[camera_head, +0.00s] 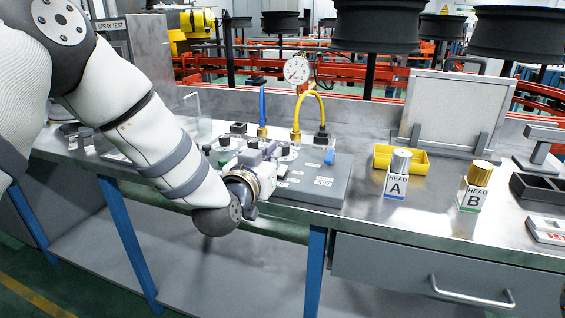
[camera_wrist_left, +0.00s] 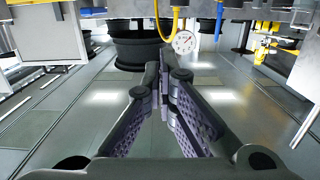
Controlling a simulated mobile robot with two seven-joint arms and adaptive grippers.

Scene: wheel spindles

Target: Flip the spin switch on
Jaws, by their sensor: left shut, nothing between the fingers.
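A grey control box (camera_head: 325,185) with small white labels sits near the front edge of the metal bench. Round knobs or gauges (camera_head: 288,153) show on its left part, beside my left gripper (camera_head: 268,150). The left gripper is shut and empty; in the left wrist view its fingertips (camera_wrist_left: 160,65) meet. I cannot make out which control is the spin switch; the arm and gripper hide part of the box. I cannot tell whether the fingers touch the box.
A dial gauge (camera_head: 298,70) with a yellow hose (camera_head: 314,95) stands behind the box. To the right are a yellow tray (camera_head: 411,160), HEAD A bottle (camera_head: 397,176), HEAD B bottle (camera_head: 472,190) and a framed panel (camera_head: 450,110). Bare bench lies between the bottles.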

